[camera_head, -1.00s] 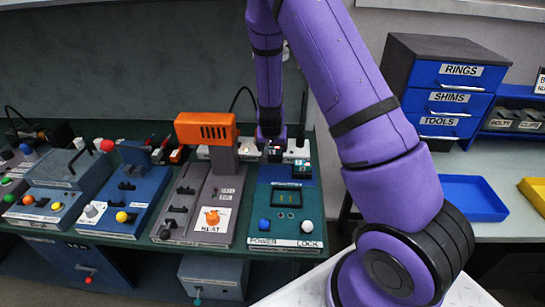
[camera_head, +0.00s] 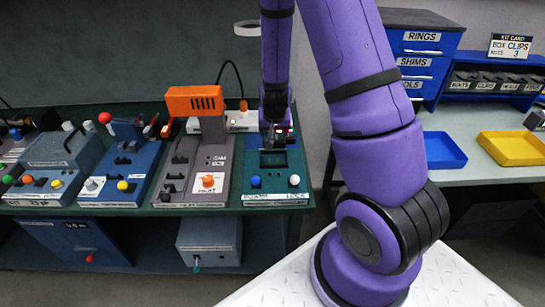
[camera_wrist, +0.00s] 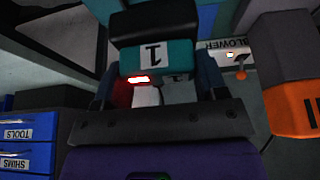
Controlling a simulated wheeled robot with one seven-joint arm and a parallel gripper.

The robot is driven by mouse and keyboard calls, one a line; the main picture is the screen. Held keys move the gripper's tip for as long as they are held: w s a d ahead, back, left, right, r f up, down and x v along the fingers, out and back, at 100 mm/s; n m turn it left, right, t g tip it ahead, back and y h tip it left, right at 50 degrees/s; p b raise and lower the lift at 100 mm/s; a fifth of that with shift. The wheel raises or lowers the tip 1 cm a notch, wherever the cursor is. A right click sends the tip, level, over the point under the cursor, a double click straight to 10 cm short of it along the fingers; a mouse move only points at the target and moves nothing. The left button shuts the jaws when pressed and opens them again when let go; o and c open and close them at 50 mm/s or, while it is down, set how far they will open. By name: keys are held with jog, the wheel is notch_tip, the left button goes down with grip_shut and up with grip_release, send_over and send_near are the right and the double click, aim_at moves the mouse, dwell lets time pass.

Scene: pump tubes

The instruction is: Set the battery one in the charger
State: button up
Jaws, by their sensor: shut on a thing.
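Battery one, a teal block with a black "1" on a white label (camera_wrist: 153,57), fills the middle of the wrist view. My gripper (camera_wrist: 158,88) is shut on it, with a finger on each side. A small red light glows beside the label. In the head view my gripper (camera_head: 275,128) hangs over the back part of a blue and teal unit (camera_head: 248,172) marked LOCK. That unit has a dark framed recess (camera_head: 272,158) just in front of the gripper. The held battery is mostly hidden there. I cannot tell which device is the charger.
Left of the unit stands a grey heat station with an orange head (camera_head: 194,100). Several knobbed consoles line the bench farther left. On the right are a blue drawer cabinet (camera_head: 424,55), a blue tray (camera_head: 443,150) and a yellow tray (camera_head: 512,148).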

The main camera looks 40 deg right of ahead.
jog(key=shift+o, duration=0.2)
notch_tip(320, 180, down, 8)
jog(key=shift+r, duration=0.15)
jog(key=o, duration=1.4)
jog(key=shift+c, duration=0.2)
jog(key=s+a+r+n+y, duration=0.1)
jog(key=s+a+r, duration=0.2)
jog(key=r, duration=0.7)
jog(key=s+a+r+n+t+y, duration=0.1)
jog(key=s+a+r, duration=0.25)
jog(key=r, duration=0.65)
jog(key=s+a+r+n+y, duration=0.1)
jog(key=s+a+r, duration=0.25)
jog(key=r, duration=0.65)
jog(key=s+a+r+n, duration=0.3)
jog(key=s+r, duration=0.9)
jog(key=s, duration=0.4)
jog(key=shift+s+n, duration=0.25)
jog(key=shift+n, duration=0.15)
